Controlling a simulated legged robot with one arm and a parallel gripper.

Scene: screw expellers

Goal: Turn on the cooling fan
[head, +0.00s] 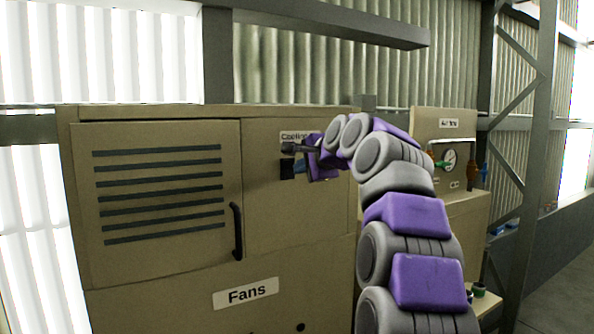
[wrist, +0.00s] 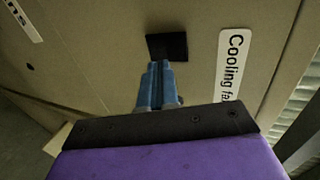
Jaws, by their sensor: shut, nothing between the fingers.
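The beige cabinet (head: 160,265) carries a "Fans" label on its lower front and a partly hidden "Cooling" label (head: 292,136) higher up on the right. In the wrist view the label (wrist: 235,65) reads "Cooling fa", with its end cut off. A small black square (wrist: 167,46) sits on the panel beside that label; whether it is a switch or button, and its state, I cannot tell. My gripper (wrist: 158,68) is shut and empty, its blue fingertips just short of the black square in the picture. Contact cannot be judged. In the head view my wrist partly covers this spot.
A vented door (head: 160,190) with a black handle (head: 237,230) is left of my gripper. To the right stands another beige unit with a gauge (head: 449,158) and coloured valves. A grey beam (head: 330,20) crosses above. Open floor shows at far right.

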